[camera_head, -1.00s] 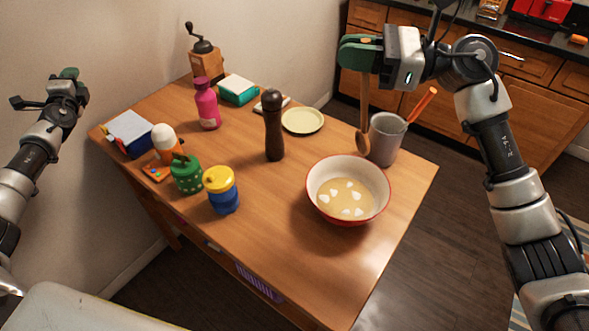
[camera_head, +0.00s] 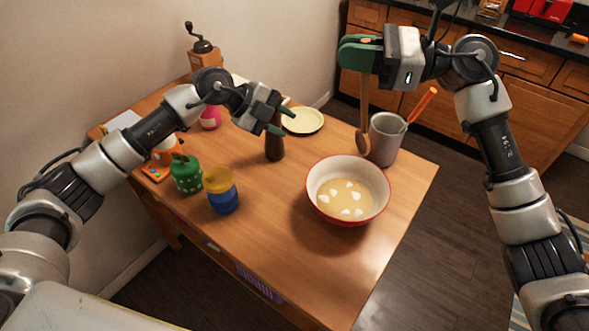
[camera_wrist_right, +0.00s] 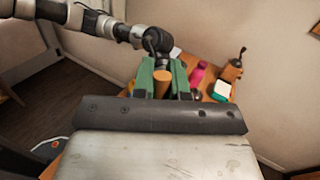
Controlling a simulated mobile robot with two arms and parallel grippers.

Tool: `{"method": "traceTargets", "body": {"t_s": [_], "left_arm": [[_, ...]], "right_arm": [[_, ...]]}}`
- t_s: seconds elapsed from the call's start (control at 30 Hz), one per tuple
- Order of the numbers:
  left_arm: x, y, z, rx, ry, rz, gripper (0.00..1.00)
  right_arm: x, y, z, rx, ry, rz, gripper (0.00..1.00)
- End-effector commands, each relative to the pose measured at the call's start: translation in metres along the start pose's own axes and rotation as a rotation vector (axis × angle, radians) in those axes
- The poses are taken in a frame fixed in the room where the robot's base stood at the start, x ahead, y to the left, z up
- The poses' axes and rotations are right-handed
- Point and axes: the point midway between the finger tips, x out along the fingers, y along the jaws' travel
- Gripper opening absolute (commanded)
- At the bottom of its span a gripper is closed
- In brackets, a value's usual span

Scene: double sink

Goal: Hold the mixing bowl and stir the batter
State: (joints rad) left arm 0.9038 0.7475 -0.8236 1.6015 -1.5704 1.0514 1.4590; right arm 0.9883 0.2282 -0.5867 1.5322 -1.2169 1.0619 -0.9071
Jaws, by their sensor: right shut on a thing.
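The mixing bowl (camera_head: 318,200), white inside with a red outside, stands upright near the table's right front edge. Pale batter (camera_head: 343,190) with several white lumps lies in it. My right gripper (camera_head: 362,52) is shut on a wooden spoon (camera_head: 364,105), which hangs upright above and behind the bowl, its head beside the grey cup. The spoon's handle end (camera_wrist_right: 162,84) shows between the green fingers in the right wrist view. My left gripper (camera_head: 279,122) is over the table by the dark pepper mill, left of and behind the bowl, apart from it. Its fingers look parted, with nothing seen held.
A grey cup (camera_head: 386,140) with an orange-handled tool stands behind the bowl. The pepper mill (camera_head: 275,147), a pale plate (camera_head: 303,121), a blue-yellow jar (camera_head: 222,192) and a green jar (camera_head: 186,175) stand left. The table's front middle is clear.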

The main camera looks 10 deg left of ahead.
Motion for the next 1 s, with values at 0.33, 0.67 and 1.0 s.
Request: {"method": "traceTargets", "body": {"t_s": [0.33, 0.67, 1.0], "left_arm": [[0.035, 0.070, -0.077, 0.029, 0.014, 0.467, 0.34], [0.065, 0.092, -0.082, 0.026, 0.008, 0.504, 0.34], [0.120, 0.121, -0.082, 0.028, 0.009, 0.501, 0.34]], "right_arm": [[0.000, 0.000, 0.000, 0.000, 0.000, 0.000, 0.00], [0.000, 0.000, 0.000, 0.000, 0.000, 0.000, 0.00], [0.000, 0.000, 0.000, 0.000, 0.000, 0.000, 0.00]]}}
